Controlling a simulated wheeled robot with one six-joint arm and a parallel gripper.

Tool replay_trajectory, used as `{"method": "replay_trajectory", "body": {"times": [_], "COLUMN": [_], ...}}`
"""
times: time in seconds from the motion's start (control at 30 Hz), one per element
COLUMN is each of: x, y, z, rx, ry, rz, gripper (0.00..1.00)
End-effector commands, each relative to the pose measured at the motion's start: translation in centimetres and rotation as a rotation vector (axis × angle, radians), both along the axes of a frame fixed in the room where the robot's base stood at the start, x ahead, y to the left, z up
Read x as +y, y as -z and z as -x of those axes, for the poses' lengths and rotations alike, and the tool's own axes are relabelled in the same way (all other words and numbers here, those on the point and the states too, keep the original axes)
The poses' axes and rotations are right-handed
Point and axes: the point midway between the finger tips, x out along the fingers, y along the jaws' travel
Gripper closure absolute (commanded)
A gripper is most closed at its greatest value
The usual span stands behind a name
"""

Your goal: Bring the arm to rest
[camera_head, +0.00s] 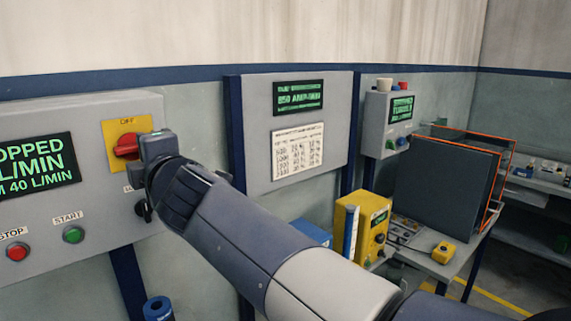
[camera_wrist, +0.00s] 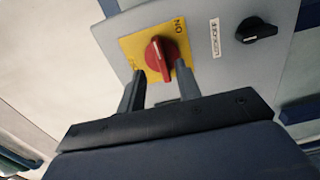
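My gripper (camera_head: 150,150) is at the left control panel (camera_head: 95,235), beside a red rotary switch (camera_head: 126,147) on a yellow plate (camera_head: 113,130). In the wrist view my gripper (camera_wrist: 160,76) has its two grey fingers apart with nothing held between them. The red switch (camera_wrist: 160,56) shows just beyond the fingertips, roughly between them. I cannot tell whether a finger touches it. My arm stretches from the lower right of the head view up to the panel. The gripper's body hides part of the plate in the head view.
A black lockout knob (camera_wrist: 256,30) sits beside the yellow plate. Red (camera_head: 17,252) and green (camera_head: 73,234) buttons lie lower left. A yellow box (camera_head: 360,225), dark upright plates (camera_head: 445,190) and a table (camera_head: 450,262) stand right. A blue cylinder (camera_head: 158,308) is below.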

Motion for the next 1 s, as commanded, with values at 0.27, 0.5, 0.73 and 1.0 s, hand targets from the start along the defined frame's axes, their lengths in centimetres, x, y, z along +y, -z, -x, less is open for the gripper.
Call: {"method": "replay_trajectory", "body": {"times": [0.27,0.5,0.73,1.0], "x": [2.8,3.2,3.3,3.3], "y": [-0.1,-0.3,-0.4,-0.4], "z": [-3.4,-3.8,-3.8,-3.7], "rx": [0.001,-0.151,-0.312,-0.415], "ry": [0.001,0.000,0.001,0.001], "rz": [0.002,0.181,0.370,0.493], "gripper": [0.67,0.67,0.67,0.67]}}
